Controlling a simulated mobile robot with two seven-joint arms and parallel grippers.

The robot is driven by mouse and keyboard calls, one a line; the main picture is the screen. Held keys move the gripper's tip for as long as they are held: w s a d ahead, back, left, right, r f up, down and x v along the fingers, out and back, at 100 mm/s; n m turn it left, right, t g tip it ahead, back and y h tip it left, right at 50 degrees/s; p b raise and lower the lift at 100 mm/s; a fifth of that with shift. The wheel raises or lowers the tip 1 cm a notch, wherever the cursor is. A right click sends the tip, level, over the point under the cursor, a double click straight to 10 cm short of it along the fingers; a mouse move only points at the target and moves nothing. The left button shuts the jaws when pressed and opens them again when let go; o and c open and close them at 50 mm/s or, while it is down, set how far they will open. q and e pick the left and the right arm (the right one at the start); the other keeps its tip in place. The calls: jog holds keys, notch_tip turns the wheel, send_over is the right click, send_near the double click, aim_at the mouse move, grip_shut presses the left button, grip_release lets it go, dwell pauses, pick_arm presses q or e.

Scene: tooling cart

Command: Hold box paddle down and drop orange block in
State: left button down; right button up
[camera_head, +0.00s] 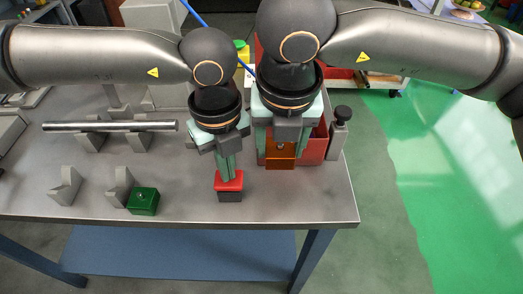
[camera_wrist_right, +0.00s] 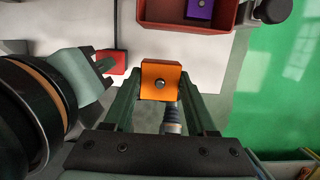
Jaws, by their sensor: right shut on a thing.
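The red paddle (camera_head: 229,182) sits on a dark base near the table's front edge; it also shows in the right wrist view (camera_wrist_right: 111,62). My left gripper (camera_head: 227,172) has its fingers together and points down onto the paddle's top. My right gripper (camera_head: 281,152) is shut on the orange block (camera_head: 280,163), which has a round knob. In the right wrist view the orange block (camera_wrist_right: 160,80) is between the fingertips, apart from the red box's wall. The red box (camera_head: 315,147) is partly hidden behind my right gripper. A purple block (camera_wrist_right: 200,9) shows inside it.
A green block (camera_head: 143,201) stands at the table's front left. A metal rod (camera_head: 110,126) lies across grey V-shaped supports behind it. A grey post with a black knob (camera_head: 340,128) stands right of the box. The table's right edge is close by.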

jog(key=w, duration=1.1)
jog(key=shift+w+f, duration=0.15)
jog(key=shift+f, duration=0.1)
dwell(0.5)
jog(key=shift+f, duration=0.4)
jog(key=o, duration=1.5)
jog(key=shift+c, duration=0.2)
jog(key=shift+r, duration=4)
jog(key=s+r, duration=0.3)
jog(key=s, duration=0.9)
